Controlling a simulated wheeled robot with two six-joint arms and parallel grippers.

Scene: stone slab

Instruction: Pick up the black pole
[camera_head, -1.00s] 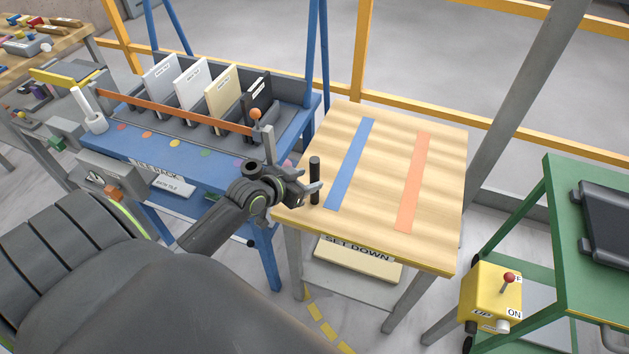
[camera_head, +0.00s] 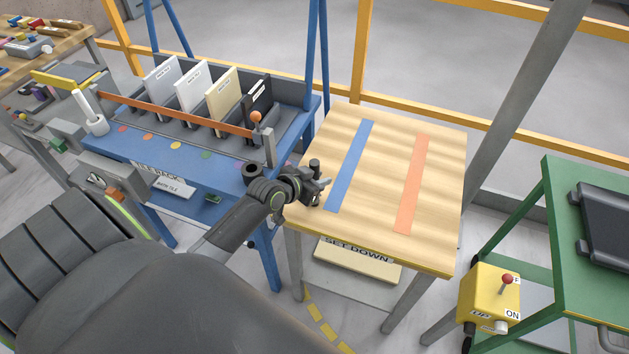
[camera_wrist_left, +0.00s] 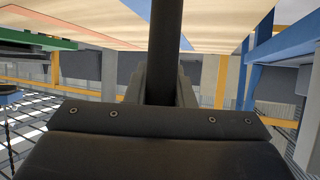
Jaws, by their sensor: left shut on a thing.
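The black pole (camera_head: 315,165) stands upright at the left side of the wooden set-down table (camera_head: 385,215). Its top shows above my left gripper (camera_head: 318,187), which is shut around it. The gripper hides the pole's lower part in the head view. In the left wrist view the pole (camera_wrist_left: 165,45) runs between the fingers of my left gripper (camera_wrist_left: 161,85). I cannot tell whether the pole's foot touches the tabletop. My right gripper is not in view.
A blue tile rack (camera_head: 215,165) with several upright tiles and an orange bar stands to the left. Blue (camera_head: 350,165) and orange (camera_head: 412,185) strips lie on the tabletop. A green cart (camera_head: 590,250) and yellow switch box (camera_head: 490,295) are at right.

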